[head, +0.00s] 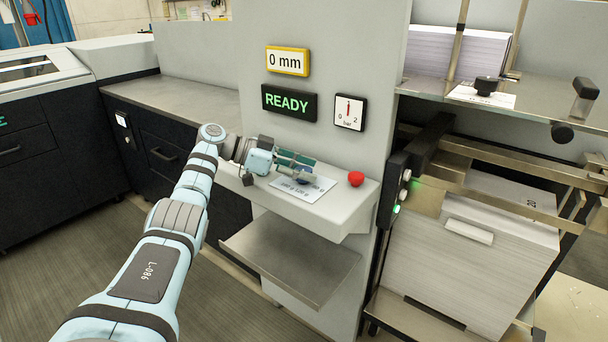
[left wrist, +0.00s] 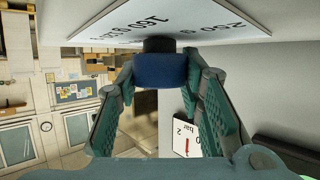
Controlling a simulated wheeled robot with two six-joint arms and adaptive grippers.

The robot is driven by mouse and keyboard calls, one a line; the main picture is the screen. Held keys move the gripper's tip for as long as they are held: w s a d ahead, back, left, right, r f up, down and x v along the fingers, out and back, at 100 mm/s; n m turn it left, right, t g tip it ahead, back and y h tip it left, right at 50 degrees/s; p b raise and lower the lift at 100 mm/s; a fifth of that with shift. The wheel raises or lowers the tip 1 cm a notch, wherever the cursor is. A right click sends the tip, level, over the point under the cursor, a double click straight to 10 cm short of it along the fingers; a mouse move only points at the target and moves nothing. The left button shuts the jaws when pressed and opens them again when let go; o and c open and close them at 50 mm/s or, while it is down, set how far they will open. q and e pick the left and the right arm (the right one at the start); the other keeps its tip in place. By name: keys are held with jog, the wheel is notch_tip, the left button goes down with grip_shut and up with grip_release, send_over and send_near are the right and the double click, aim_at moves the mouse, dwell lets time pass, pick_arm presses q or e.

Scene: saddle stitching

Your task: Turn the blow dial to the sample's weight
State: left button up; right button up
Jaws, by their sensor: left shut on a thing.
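The blow dial is a dark blue knob (left wrist: 160,70) with a black base, on a white scale plate (left wrist: 100,30). The plate carries gram figures such as "160 g", partly cut off. In the head view the plate (head: 290,193) lies on the grey console ledge, and the dial (head: 305,179) is mostly hidden by my gripper. My left gripper (head: 300,166) reaches over the plate from the left. Its green-padded fingers close on both sides of the knob. No sample shows clearly enough to read its weight. My right gripper is out of view.
A red button (head: 356,179) sits right of the dial. Above are a bar gauge (head: 350,112), a "READY" display (head: 289,103) and a "0 mm" display (head: 287,61). A black knob (head: 487,85) on a white sheet and a paper stack (head: 455,48) stand at the upper right.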

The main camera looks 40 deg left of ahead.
pick_arm(q)
jog(key=shift+f, duration=0.1)
dwell(0.3)
jog(key=o, duration=1.2)
jog(key=shift+c, duration=0.2)
jog(key=v, duration=0.7)
jog(key=shift+s+a, duration=0.15)
jog(key=shift+a, duration=0.05)
